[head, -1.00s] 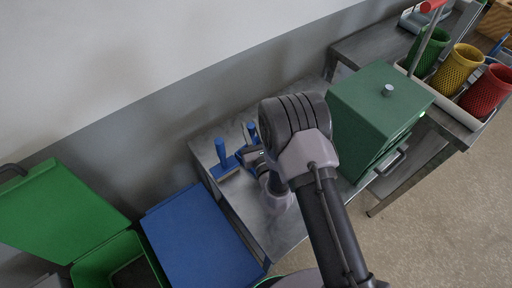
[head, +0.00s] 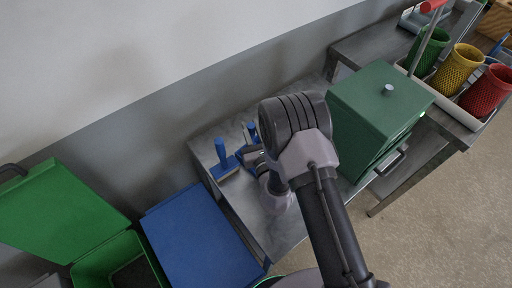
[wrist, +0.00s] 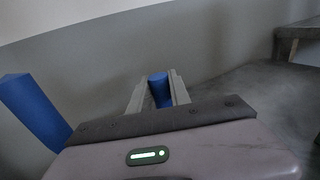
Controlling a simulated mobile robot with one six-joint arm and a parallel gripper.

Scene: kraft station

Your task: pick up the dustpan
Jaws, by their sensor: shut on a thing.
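The blue dustpan (head: 252,132) is on the metal table, its upright handle showing just beyond my wrist in the head view. My gripper (wrist: 158,92) is shut on that handle, which stands between the two grey fingers in the wrist view. My wrist hides most of the dustpan's lower part, and I cannot tell whether it touches the table. A second blue tool with an upright handle and flat base (head: 221,155) stands just left of it. Its handle also shows at the left of the wrist view (wrist: 36,112), apart from my fingers.
A green drawer cabinet (head: 375,105) stands right of my arm on the metal table (head: 285,228). A blue lid (head: 200,240) and an open green bin (head: 65,210) are at the lower left. The wall rises close behind. Green, yellow and red baskets (head: 458,68) stand at upper right.

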